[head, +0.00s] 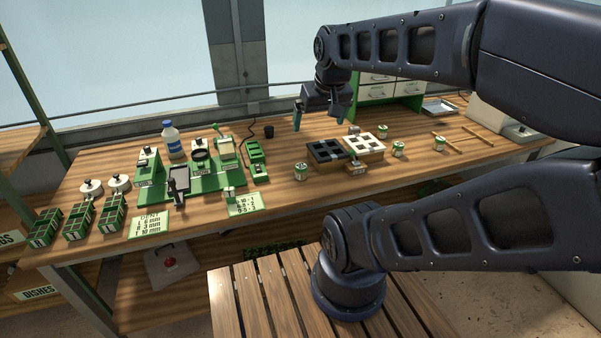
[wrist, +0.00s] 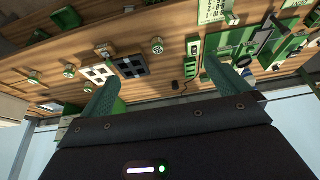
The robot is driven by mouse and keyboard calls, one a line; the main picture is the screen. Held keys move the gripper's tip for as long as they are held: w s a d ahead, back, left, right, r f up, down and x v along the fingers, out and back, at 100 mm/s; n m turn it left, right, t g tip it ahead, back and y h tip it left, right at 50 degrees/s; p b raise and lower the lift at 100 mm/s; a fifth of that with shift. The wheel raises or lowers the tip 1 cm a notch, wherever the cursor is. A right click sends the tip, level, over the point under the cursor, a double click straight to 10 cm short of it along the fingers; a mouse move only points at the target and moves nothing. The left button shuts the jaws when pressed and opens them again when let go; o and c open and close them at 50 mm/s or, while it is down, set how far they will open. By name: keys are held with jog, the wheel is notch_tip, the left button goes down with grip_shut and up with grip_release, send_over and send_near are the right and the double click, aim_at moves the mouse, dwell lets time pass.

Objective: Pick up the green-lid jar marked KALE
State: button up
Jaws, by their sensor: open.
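One jar (head: 301,171) stands at the front, before the black tray, and also shows in the wrist view (wrist: 157,46). Another jar (head: 398,149) stands right of the white tray, also in the wrist view (wrist: 69,72). A third jar (head: 382,131) stands farther back. My gripper (head: 325,122) is open and empty, above the back of the bench behind the trays. Its two spread fingers show in the wrist view (wrist: 160,74).
A black tray (head: 311,151) and white tray (head: 378,150) lie mid-bench. A green seeder station (head: 199,183) with a bottle (head: 172,139) stands to the left. Wooden sticks (head: 478,135) lie right. A slatted table (head: 247,305) is in front. The front bench between cards and jars is clear.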

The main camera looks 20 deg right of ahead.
jog(key=c, duration=0.7)
jog(key=shift+w, duration=0.15)
jog(key=n+g, duration=0.4)
jog(key=n, duration=1)
send_over(301, 166)
notch_tip(301, 166, down, 21)
jog(key=shift+a+f, duration=0.1)
jog(key=shift+f, duration=0.05)
jog(key=shift+f+g, duration=0.3)
jog(key=shift+f, duration=5.55)
